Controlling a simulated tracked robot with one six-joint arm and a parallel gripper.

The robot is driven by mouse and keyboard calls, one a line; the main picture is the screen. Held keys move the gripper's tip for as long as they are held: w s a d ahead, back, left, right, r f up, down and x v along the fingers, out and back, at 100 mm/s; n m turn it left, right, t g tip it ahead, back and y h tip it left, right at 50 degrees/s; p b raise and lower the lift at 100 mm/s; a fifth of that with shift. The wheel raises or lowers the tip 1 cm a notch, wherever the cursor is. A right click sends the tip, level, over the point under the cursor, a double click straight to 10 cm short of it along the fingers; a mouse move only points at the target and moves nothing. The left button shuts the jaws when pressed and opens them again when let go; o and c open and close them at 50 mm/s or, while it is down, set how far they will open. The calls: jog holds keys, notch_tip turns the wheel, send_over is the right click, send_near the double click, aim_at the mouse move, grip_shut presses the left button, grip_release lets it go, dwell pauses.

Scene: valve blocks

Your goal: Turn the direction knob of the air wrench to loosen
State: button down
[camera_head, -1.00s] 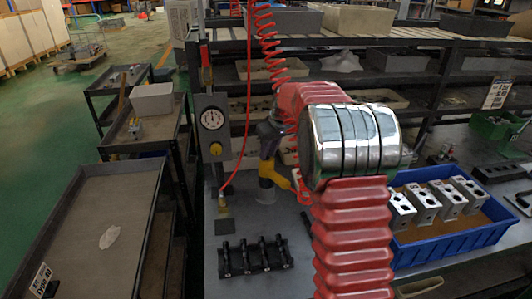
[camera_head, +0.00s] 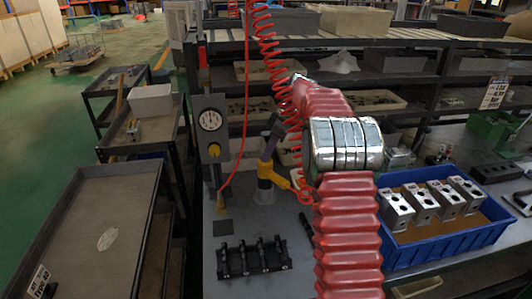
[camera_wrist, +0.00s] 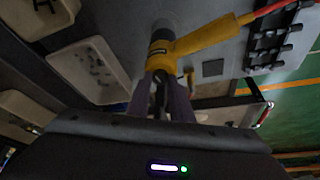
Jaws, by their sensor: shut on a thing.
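The yellow air wrench (camera_head: 265,172) stands upright on the grey bench in the head view, its grey nose end down and its handle pointing right. It also shows in the wrist view (camera_wrist: 190,42). My gripper (camera_wrist: 163,82) reaches the rear end of the wrench, with its two dark fingers on either side of that end. It is shut on a part there, which I take to be the direction knob; the fingers hide it and its setting cannot be read. In the head view my gripper (camera_head: 272,138) is small and dark above the wrench.
A coiled red hose (camera_head: 266,45) hangs above the bench. A gauge unit (camera_head: 210,122) stands left of the wrench. A black rack (camera_head: 253,258) lies in front. A blue tray (camera_head: 450,247) with metal valve blocks (camera_head: 424,207) is at the right.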

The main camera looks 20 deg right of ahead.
jog(key=shift+d+n, duration=0.1)
jog(key=shift+n, duration=0.2)
jog(key=c, duration=1.6)
grip_release()
jog(key=shift+r, duration=0.1)
jog(key=v, duration=1.3)
jog(key=shift+w+d+r, duration=0.1)
jog(key=shift+w+r, duration=0.05)
jog(key=shift+r, duration=0.1)
